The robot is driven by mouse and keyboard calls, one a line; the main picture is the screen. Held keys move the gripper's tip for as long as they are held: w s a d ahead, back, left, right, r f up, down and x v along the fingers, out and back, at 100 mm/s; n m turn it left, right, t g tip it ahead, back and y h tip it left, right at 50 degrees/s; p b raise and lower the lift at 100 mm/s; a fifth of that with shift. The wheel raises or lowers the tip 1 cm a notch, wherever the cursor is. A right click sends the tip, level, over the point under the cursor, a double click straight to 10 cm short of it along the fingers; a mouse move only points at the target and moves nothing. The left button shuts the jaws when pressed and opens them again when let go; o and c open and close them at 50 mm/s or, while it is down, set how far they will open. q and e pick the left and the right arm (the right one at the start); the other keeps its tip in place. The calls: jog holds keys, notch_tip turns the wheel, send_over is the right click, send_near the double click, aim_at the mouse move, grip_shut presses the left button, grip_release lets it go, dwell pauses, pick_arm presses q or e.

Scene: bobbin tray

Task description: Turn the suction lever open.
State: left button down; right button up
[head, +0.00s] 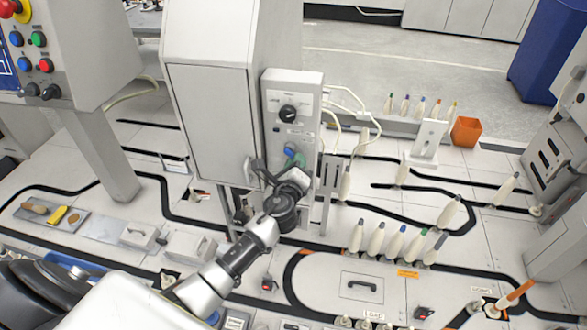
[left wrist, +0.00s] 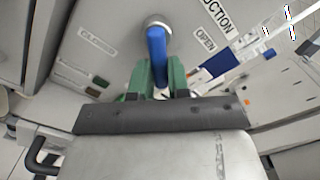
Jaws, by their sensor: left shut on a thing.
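The suction lever (left wrist: 156,46) is a blue handle on a round metal hub, on the grey panel (head: 312,90) of the tall cabinet. In the left wrist view it runs from the hub down between the green fingers of my left gripper (left wrist: 157,80), which is shut on it. The printed word OPEN (left wrist: 206,42) is to the right of the lever, and a label that seems to read CLOSED (left wrist: 97,40) is to the left. In the head view my left gripper (head: 292,158) is at the panel's lower part and mostly hides the lever. My right gripper is not in view.
A black knob (head: 288,113) sits above the lever on the same panel. White hoses (head: 345,100) run off its right side. Several pale bobbins (head: 377,240) stand on the track table to the right.

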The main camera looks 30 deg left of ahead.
pick_arm(q)
jog(key=n, duration=0.2)
jog(key=n+b, duration=0.1)
jog(key=shift+d+r+n, duration=0.3)
jog(key=shift+r+n, duration=0.1)
jog(key=n, duration=0.1)
jog(key=r+n, duration=0.1)
jog(key=n, duration=0.1)
jog(key=shift+w+d+n+b, duration=0.1)
jog(key=shift+n+b, duration=0.2)
jog(key=shift+b, duration=0.05)
jog(key=shift+r+n, duration=0.15)
jog(key=shift+n, duration=0.25)
jog(key=c, duration=1.1)
grip_release()
jog(key=v, duration=1)
jog(key=shift+s+d+b, duration=0.1)
jog(key=shift+s+b, duration=0.25)
jog(key=shift+s, duration=0.05)
